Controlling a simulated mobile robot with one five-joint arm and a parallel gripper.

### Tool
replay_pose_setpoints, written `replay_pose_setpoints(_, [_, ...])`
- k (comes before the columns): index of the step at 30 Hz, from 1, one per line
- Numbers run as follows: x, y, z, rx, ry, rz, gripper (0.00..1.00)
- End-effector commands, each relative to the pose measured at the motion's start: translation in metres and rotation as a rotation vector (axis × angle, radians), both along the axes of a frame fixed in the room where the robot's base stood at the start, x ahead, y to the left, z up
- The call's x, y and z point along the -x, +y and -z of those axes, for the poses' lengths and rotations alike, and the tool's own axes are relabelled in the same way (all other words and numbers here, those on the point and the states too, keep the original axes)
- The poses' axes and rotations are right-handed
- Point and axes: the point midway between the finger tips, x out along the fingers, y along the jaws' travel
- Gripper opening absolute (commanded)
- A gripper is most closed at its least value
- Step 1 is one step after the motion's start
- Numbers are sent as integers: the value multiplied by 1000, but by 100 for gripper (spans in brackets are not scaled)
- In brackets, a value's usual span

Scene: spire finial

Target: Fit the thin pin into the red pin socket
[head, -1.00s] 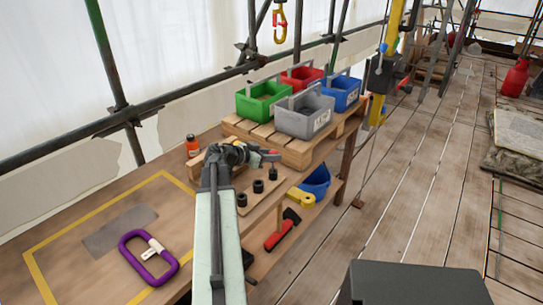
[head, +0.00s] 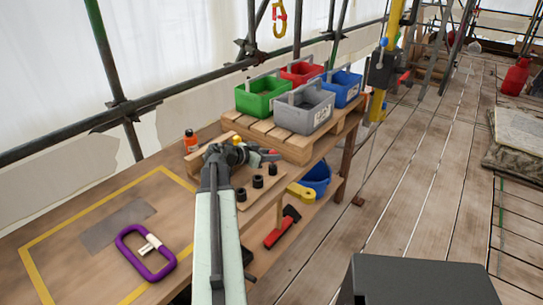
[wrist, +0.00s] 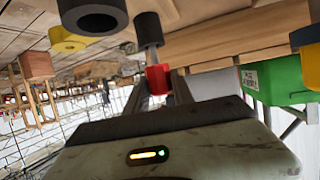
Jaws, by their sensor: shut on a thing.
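My gripper (wrist: 158,88) is shut on the red part (wrist: 158,77) of the thin pin. The pin's grey shaft (wrist: 153,56) runs from the fingers to a black cylindrical socket (wrist: 148,27) in the wrist view. The shaft's tip is at the socket's mouth; I cannot tell how far in it is. In the head view the red part (head: 271,155) shows just above the rightmost black socket (head: 272,169). Two more black sockets, the middle one (head: 258,182) and the nearest one (head: 241,194), stand in a row on the wooden board. No socket looks clearly red.
Green (head: 262,98), grey (head: 303,112), red (head: 300,72) and blue (head: 346,84) boxes stand on a pallet behind. An orange bottle (head: 191,142) is at the back left. A purple carabiner (head: 146,253) lies on the bench. A red hammer (head: 283,228) is on the lower shelf.

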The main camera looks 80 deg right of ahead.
Motion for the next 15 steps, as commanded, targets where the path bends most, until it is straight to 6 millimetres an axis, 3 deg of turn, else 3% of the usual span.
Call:
replay_pose_setpoints(7, [0,0,7,0,0,0,0])
replay_pose_setpoints(8, [0,0,6,0,0,0,38])
replay_pose_setpoints(9, [0,0,6,0,0,0,49])
replay_pose_setpoints(10, [0,0,6,0,0,0,55])
replay_pose_setpoints(15, [0,0,6,0,0,0,55])
